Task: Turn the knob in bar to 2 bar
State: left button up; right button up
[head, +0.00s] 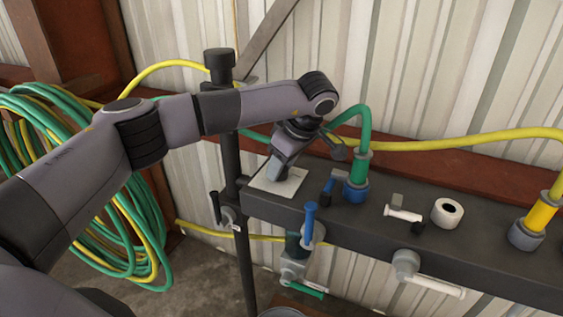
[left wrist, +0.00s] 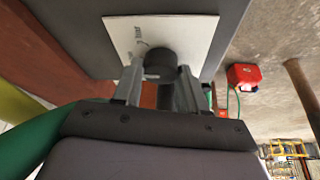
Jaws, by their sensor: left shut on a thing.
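A white square dial plate (head: 292,187) lies on top of the dark grey beam, and it also shows in the left wrist view (left wrist: 195,32). My left gripper (head: 278,172) points down at the plate. In the left wrist view my left gripper (left wrist: 158,74) has one finger on each side of a dark round knob (left wrist: 160,62) and is shut on it. The gripper hides the knob in the head view. A few dark marks show on the plate beside the knob, too small to read. My right gripper is not in view.
Right of the plate stand a green hose (head: 360,145) in a blue fitting (head: 355,191), a white roll (head: 447,212) and a yellow hose fitting (head: 538,218). Valves with blue (head: 310,222) and white (head: 436,287) handles hang on the beam's front. Coiled hoses (head: 75,180) hang at left.

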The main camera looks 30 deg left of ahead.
pick_arm(q)
jog(key=shift+r, duration=0.1)
dwell(0.5)
jog(key=o, duration=1.1)
jog(key=shift+c, duration=0.2)
jog(key=v, duration=0.7)
jog(key=shift+b, duration=0.3)
